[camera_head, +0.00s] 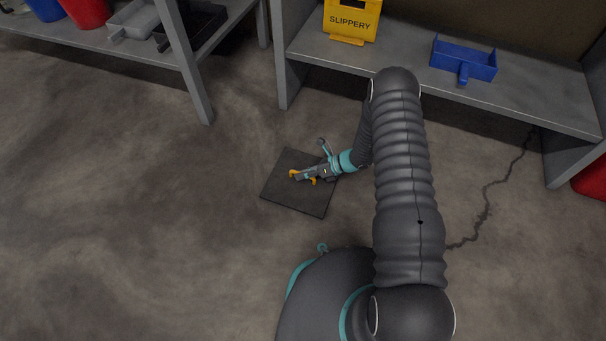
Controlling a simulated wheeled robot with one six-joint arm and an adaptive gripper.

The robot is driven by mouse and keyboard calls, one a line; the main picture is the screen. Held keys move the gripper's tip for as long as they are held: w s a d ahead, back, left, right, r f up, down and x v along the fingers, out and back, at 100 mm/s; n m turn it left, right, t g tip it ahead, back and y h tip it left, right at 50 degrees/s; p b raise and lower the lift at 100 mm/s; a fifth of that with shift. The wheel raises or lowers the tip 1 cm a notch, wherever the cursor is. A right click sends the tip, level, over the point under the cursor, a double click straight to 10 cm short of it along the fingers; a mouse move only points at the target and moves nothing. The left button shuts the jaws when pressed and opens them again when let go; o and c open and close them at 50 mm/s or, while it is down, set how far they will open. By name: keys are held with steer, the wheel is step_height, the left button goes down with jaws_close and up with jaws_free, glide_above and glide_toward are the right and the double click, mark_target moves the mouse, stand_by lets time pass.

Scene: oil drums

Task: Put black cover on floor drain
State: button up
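The black cover (283,196) is a flat, dark square plate at the middle of the view, low at floor level. My gripper (303,178) is over the cover's upper middle and points to the left. Its orange fingertips stand apart, so it looks open. I cannot tell whether it touches the cover. No floor drain shows; whether one is under the cover is hidden.
A grey shelf (530,106) at the back holds a yellow "SLIPPERY" sign (350,20) and a blue tray (463,60). A second shelf at upper left holds buckets and trays. A dark crack (487,195) runs along the right floor. The left floor is clear.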

steer(key=shift+o, duration=1.1)
steer(key=shift+d+r, duration=0.1)
steer(key=shift+r, duration=0.05)
